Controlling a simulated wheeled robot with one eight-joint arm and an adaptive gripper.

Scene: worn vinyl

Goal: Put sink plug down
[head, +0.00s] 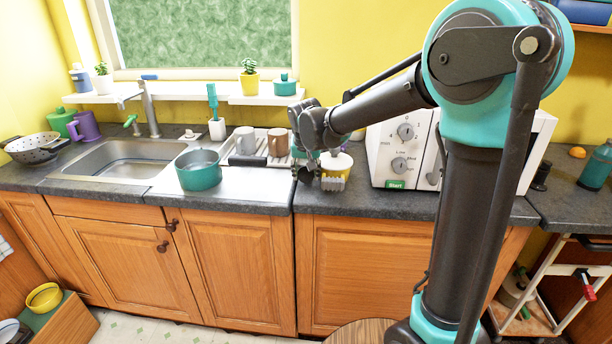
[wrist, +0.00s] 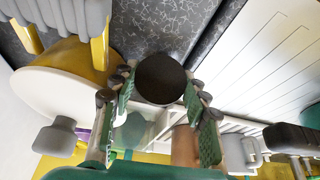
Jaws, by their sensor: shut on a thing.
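The sink plug (wrist: 161,78) is a dark round disc between the fingertips of my gripper (wrist: 160,90) in the wrist view. My gripper is shut on it, with green-padded fingers on either side. In the head view my gripper (head: 305,172) is over the counter (head: 385,203), between the draining board and the microwave. The sink (head: 125,158) is at the left in the head view.
A yellow pot with a white lid (head: 337,162) stands close by my gripper, with a grey ridged object (head: 333,184) before it. A white microwave (head: 400,150) is right. Mugs (head: 244,140) and a teal pan (head: 198,172) are left. Counter before the microwave is bare.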

